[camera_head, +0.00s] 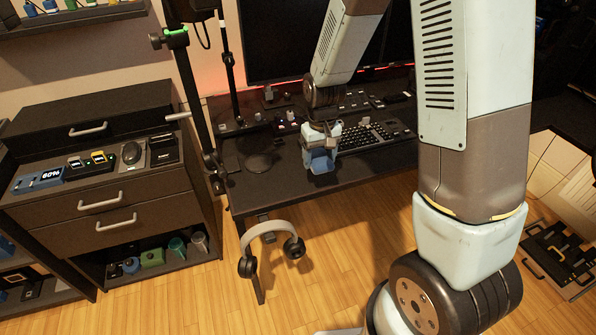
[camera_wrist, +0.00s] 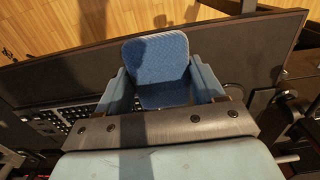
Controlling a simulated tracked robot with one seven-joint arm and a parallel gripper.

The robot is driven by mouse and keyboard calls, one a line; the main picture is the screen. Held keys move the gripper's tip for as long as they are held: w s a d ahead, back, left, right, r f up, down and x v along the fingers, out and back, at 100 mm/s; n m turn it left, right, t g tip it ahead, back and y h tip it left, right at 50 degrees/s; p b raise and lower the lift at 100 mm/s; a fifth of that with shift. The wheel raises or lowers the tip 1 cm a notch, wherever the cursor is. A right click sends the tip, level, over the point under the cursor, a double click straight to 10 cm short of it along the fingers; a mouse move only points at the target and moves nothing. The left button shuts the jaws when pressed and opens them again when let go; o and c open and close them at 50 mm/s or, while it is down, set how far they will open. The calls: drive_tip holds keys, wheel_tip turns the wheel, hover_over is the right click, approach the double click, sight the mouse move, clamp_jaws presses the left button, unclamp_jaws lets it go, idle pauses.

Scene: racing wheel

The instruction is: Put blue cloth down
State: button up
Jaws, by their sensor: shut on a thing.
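My gripper (camera_head: 322,146) is shut on the blue cloth (camera_head: 320,161), close over the front part of the dark desk (camera_head: 370,168). In the wrist view the blue cloth (camera_wrist: 157,66) shows as a textured, folded pad between the two blue-grey fingers of my gripper (camera_wrist: 162,88). I cannot tell whether the cloth touches the desk top.
A keyboard (camera_head: 372,134) lies right of the cloth and a monitor (camera_head: 290,45) stands behind. Headphones (camera_head: 270,240) hang at the desk's front edge. A dark drawer cabinet (camera_head: 105,205) stands at the left. A dark stand (camera_head: 195,100) rises at the desk's left end.

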hover_over(297, 178)
drive_tip(key=f, duration=0.7)
drive_tip(key=shift+s+d, duration=0.2)
drive_tip(key=shift+s, duration=0.05)
drive_tip(key=shift+w+a+f, duration=0.1)
drive_tip(key=shift+a+f, duration=0.05)
drive_tip(key=shift+f, duration=1.55)
drive_tip(key=o, duration=1.4)
